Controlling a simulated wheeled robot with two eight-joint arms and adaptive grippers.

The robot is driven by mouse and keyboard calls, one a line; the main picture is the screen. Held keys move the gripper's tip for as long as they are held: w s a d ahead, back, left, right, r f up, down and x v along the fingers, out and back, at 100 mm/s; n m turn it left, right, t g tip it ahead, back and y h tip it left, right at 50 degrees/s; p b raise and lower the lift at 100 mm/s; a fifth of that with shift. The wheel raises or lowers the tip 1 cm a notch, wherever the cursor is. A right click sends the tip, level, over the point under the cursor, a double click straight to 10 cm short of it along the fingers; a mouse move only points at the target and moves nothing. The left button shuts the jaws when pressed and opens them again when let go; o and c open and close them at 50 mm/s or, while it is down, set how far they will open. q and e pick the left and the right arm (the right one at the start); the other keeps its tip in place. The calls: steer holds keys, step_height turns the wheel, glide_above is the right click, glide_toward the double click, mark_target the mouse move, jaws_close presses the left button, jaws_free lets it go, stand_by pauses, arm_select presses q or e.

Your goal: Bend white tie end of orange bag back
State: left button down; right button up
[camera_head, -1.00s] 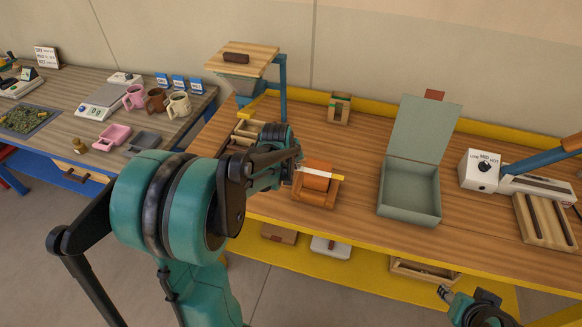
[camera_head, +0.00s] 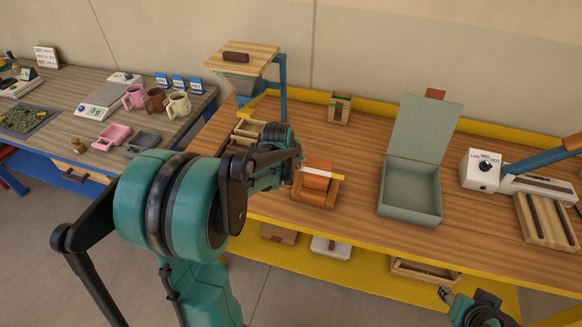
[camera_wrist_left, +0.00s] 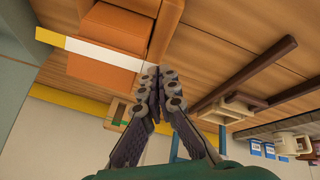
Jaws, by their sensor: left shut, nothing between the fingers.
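The orange bag (camera_head: 317,180) sits in a small wooden holder (camera_head: 315,198) on the wooden workbench. A white tie strip (camera_head: 320,172) with a yellow far end lies straight across the bag. In the left wrist view the white tie (camera_wrist_left: 100,53) crosses the orange bag (camera_wrist_left: 110,35), its yellow end (camera_wrist_left: 50,38) pointing away from my fingers. My left gripper (camera_wrist_left: 160,73) is shut and empty at the tie's white end, beside the bag. Whether the fingertips touch the tie is unclear. My right gripper (camera_head: 444,292) is low at the front right, below the bench edge; its jaws are too small to judge.
An open green-grey box (camera_head: 411,190) stands right of the bag, with a white sealer (camera_head: 483,171) further right. A wooden divided tray (camera_head: 246,132) is behind my left gripper. The bench between bag and box is clear.

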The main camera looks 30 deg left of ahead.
arm_select(q)
steer(key=shift+b+x, duration=2.5)
steer(key=shift+x, duration=0.9)
stand_by(3.6)
steer(key=shift+r, duration=0.1)
steer(key=shift+p+v, duration=1.8)
steer(key=shift+v, duration=0.65)
